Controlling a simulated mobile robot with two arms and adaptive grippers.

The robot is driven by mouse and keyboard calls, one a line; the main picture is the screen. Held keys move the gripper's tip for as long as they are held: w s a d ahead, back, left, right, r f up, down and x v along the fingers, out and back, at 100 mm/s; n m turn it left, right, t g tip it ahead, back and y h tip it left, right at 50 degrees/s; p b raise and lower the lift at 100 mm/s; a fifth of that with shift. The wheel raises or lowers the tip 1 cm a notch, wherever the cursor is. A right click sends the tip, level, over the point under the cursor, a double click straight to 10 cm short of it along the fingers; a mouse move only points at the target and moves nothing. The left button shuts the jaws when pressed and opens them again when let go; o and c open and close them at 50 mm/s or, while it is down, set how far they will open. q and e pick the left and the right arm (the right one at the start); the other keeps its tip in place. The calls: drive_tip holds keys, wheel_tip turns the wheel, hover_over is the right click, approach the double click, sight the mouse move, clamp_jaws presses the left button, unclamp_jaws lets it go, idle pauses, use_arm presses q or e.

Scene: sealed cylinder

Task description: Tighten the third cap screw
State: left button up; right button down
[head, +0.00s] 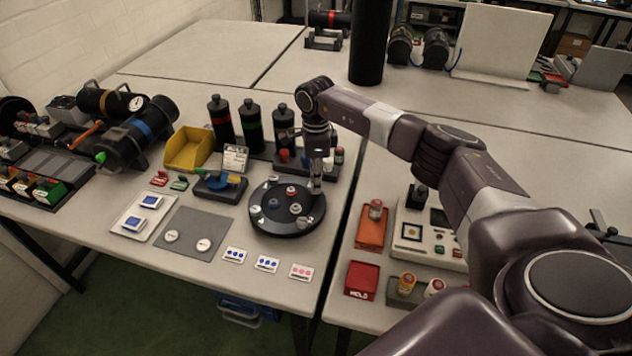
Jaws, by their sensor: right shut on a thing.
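A black round fixture (270,229) stands on the table, left of the table seam. Several small round pieces sit on its top, one with a red centre (291,190) and others pale or bluish. I cannot tell which of these are cap screws. My right gripper (317,188) points straight down over the right side of the fixture. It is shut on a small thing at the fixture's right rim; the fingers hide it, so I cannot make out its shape. My left gripper is not in view.
Black bottles (250,125) and a yellow bin (189,149) stand behind the fixture. A grey mat (196,225) with two white discs lies to the left. Small marked cards lie in front. An orange tray (372,230) and a red box (361,281) stand to the right.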

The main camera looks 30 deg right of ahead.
drive_tip(key=m, duration=0.6)
drive_tip(key=shift+w+r, duration=0.1)
drive_tip(key=shift+r, duration=0.1)
drive_tip(key=m, duration=0.6)
drive_tip(key=shift+w+r+m+p, duration=0.1)
drive_tip(key=shift+m+p, duration=0.2)
drive_tip(key=shift+m, duration=0.1)
drive_tip(key=m+p, duration=0.1)
drive_tip(key=m, duration=0.4)
drive_tip(key=m+p, duration=0.2)
drive_tip(key=m, duration=0.4)
drive_tip(key=shift+m, duration=0.4)
drive_tip(key=c, duration=2.1)
unclamp_jaws()
drive_tip(key=o, duration=0.4)
drive_tip(key=shift+c, duration=0.2)
